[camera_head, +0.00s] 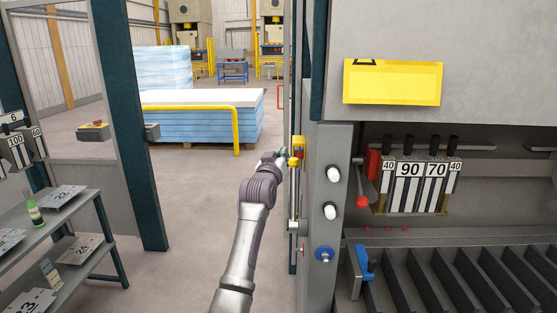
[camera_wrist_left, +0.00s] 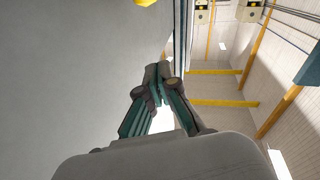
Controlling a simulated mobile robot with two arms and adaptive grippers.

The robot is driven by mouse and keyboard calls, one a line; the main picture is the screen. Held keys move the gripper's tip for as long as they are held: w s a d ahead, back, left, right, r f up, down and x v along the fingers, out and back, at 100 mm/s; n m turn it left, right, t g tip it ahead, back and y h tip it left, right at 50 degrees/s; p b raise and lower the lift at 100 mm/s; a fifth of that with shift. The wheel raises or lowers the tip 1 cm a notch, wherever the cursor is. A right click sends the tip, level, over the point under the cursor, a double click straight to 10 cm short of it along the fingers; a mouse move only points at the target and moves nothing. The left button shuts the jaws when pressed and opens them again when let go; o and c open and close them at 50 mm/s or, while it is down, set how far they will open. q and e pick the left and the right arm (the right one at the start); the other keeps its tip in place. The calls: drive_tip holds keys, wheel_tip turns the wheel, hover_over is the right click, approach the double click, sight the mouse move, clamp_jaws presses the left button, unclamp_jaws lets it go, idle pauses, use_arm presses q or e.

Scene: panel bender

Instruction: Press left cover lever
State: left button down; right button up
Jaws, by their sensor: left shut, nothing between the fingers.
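My left arm reaches up from the bottom of the head view. I cannot tell which is the left cover lever.
The grey machine (camera_head: 335,240) fills the right, with white knobs (camera_head: 331,211), a blue knob (camera_head: 325,254) and numbered tools (camera_head: 410,185). Floor between is clear up to a blue stack (camera_head: 205,125).

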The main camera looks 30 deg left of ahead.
use_arm(q)
drive_tip(key=s, duration=0.2)
drive_tip(key=s+d+r, duration=0.1)
drive_tip(key=shift+s+b, duration=0.25)
drive_tip(key=shift+b, duration=0.1)
use_arm(e)
drive_tip(key=shift+s+a+f, duration=0.2)
drive_tip(key=shift+s+f, duration=0.2)
drive_tip(key=shift+f, duration=0.1)
use_arm(q)
drive_tip(key=shift+s+r, duration=0.1)
drive_tip(key=shift+r, duration=0.05)
use_arm(e)
drive_tip(key=shift+d, duration=0.15)
